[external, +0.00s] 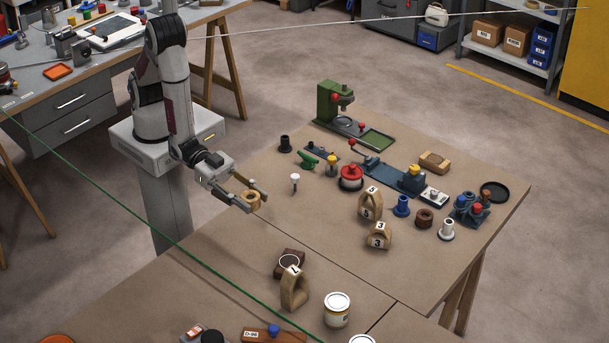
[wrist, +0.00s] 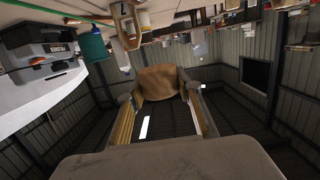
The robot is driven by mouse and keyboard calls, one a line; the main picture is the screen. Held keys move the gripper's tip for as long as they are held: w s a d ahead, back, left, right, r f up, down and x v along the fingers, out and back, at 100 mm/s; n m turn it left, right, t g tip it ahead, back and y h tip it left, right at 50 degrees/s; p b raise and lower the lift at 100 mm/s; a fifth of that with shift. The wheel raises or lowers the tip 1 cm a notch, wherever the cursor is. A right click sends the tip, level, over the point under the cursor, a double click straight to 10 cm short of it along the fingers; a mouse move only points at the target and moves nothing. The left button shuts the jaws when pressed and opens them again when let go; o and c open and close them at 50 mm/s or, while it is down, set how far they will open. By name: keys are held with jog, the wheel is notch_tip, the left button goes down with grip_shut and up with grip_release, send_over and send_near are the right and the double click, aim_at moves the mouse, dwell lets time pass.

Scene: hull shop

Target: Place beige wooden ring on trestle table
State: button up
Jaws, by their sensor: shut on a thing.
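The beige wooden ring (external: 251,199) is held between the fingertips of my gripper (external: 254,197), which is shut on it. The ring also shows in the wrist view (wrist: 158,82), between the two fingers. In the external view the ring and gripper are over the left side of the trestle table (external: 330,225), near its left edge. I cannot tell exactly how far above the tabletop the ring is.
A white-topped peg (external: 295,180) stands just right of the gripper. Numbered wooden blocks (external: 378,236), a brown block (external: 289,262) and a paint can (external: 338,309) stand further along. A green press (external: 335,105) is at the back. Bare tabletop lies between the ring and the numbered blocks.

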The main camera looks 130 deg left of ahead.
jog(key=s+d, duration=0.9)
jog(key=d, duration=0.2)
send_over(200, 252)
jog(key=shift+s+f, duration=0.1)
jog(key=shift+f, duration=2.5)
jog(key=shift+f, duration=0.1)
jog(key=shift+f, duration=2.8)
jog(key=shift+f, duration=0.1)
jog(key=shift+f, duration=2)
jog(key=shift+f, duration=0.1)
jog(key=o, duration=1.1)
